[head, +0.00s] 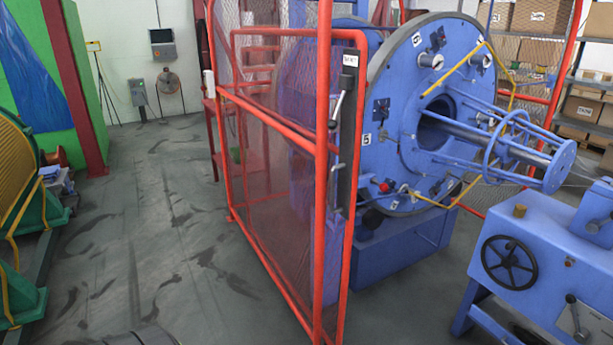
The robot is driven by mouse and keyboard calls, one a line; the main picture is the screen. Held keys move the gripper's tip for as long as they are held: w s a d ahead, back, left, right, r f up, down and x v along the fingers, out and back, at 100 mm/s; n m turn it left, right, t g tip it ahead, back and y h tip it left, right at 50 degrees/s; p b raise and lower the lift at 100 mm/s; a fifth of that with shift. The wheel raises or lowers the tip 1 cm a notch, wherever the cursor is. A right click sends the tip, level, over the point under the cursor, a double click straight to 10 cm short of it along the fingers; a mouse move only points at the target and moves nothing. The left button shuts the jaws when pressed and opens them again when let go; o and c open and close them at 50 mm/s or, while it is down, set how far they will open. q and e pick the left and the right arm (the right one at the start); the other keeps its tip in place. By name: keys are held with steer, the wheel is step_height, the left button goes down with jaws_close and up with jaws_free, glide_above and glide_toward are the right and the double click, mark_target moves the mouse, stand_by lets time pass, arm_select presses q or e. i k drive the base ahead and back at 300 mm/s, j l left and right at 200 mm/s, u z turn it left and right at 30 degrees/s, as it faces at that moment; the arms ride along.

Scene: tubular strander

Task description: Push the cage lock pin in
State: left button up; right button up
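The red mesh cage (322,150) stands in the middle of the head view, beside the blue strander disc (405,120). A dark latch plate (347,135) runs down the cage's near upright, with a small white label at its top. A lever with a dark knob (334,122) is on the plate, and a smaller metal fitting (335,188) sits lower down. Which of these is the lock pin, and how deep it sits, I cannot tell at this size. Neither of my grippers is in view.
The grey floor (170,230) left of the cage is mostly clear. A yellow reel in a green frame (20,180) stands at the far left. A blue machine with a black handwheel (509,262) stands at the right. Shelves with boxes (540,18) are behind.

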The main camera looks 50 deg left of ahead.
mark_target(383, 186)
steer(key=u, duration=1.3)
